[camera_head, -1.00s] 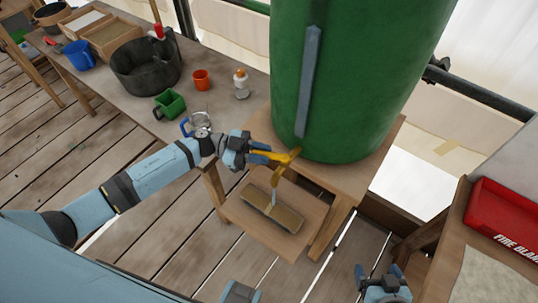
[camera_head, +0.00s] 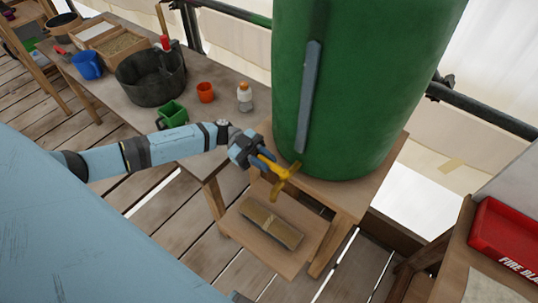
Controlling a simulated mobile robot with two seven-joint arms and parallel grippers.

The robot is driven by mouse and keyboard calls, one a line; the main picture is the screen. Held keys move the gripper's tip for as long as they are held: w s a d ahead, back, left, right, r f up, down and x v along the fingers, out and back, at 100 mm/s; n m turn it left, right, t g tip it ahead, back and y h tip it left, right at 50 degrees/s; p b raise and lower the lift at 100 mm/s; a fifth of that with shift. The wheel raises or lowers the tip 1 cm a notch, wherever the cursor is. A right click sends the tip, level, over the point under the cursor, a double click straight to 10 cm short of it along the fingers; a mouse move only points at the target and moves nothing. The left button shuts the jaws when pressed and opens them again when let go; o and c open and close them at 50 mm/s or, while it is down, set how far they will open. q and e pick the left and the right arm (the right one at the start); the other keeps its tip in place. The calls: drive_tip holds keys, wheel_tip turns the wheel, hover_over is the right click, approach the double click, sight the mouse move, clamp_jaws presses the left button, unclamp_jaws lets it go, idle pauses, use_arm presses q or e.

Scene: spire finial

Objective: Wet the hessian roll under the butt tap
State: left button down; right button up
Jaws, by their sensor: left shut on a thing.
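The green water butt (camera_head: 365,85) stands on a wooden stand (camera_head: 345,195). Its yellow tap (camera_head: 283,182) juts out low on the near side. My left gripper (camera_head: 268,162) is shut on the tap's handle. The hessian roll (camera_head: 286,235), a brown bundle with a paler band across its middle, lies on the low wooden shelf (camera_head: 240,232) below the tap. No water stream shows between the tap and the roll. I cannot tell how wet the roll is. My right gripper is not in view.
The bench at the upper left holds a black tub (camera_head: 150,82), a blue jug (camera_head: 87,66), a green scoop (camera_head: 172,114), an orange cup (camera_head: 205,92) and a white bottle (camera_head: 244,97). A red fire blanket box (camera_head: 505,240) is at the right.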

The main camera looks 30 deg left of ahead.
use_arm(q)
drive_tip(key=c, duration=1)
unclamp_jaws()
drive_tip(key=a+b, duration=0.1)
drive_tip(key=a, duration=0.3)
drive_tip(key=w+a+b, duration=0.1)
drive_tip(key=a, duration=0.4)
drive_tip(key=a+b, duration=0.1)
drive_tip(key=a, duration=0.3)
drive_tip(key=shift+w+a, duration=0.25)
drive_tip(key=shift+a, duration=0.15)
